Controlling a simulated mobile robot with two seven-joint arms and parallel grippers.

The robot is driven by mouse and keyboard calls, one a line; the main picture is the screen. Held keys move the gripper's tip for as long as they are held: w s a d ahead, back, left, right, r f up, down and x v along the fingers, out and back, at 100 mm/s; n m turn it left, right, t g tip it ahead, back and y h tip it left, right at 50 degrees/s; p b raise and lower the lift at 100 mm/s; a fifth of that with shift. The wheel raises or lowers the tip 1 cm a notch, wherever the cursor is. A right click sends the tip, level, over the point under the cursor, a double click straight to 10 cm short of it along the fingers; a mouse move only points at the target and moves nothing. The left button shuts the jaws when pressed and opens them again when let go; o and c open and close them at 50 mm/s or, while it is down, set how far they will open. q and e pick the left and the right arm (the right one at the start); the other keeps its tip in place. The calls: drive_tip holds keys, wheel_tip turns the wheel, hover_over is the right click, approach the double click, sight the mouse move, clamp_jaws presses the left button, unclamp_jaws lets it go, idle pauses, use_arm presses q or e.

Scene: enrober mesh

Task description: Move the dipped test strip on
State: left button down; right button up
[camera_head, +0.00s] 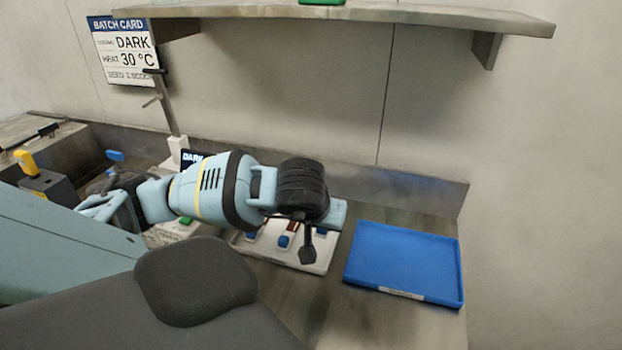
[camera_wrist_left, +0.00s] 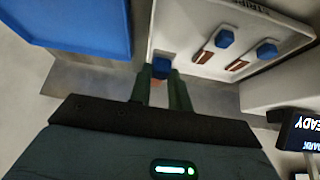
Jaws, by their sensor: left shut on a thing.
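My left gripper (camera_wrist_left: 161,82) is shut on a blue grip block (camera_wrist_left: 161,65), at the near edge of a white tray (camera_wrist_left: 190,62). A small orange-brown patch shows just below the block between the fingers; the rest of the held piece is hidden. Two test strips (camera_wrist_left: 208,50) (camera_wrist_left: 245,60) with blue grips and brown faces lie on the white tray. In the head view my left gripper (camera_head: 307,250) hangs over the right part of the white tray (camera_head: 318,262), and the wrist hides much of it. My right gripper is not in view.
An empty blue tray (camera_head: 405,262) lies right of the white tray, with a narrow strip of bare bench between. A batch card (camera_head: 125,48) reads DARK and 30 °C. A small display (camera_wrist_left: 310,132) reads READY and DARK. A shelf (camera_head: 380,12) hangs above.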

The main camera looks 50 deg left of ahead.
sight(315, 235)
use_arm(q)
drive_tip(key=shift+s+a+r, duration=0.15)
drive_tip(key=shift+a+r, duration=0.05)
drive_tip(key=shift+a, duration=0.3)
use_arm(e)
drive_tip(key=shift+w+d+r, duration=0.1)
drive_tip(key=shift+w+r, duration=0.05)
use_arm(q)
drive_tip(key=shift+f, duration=0.1)
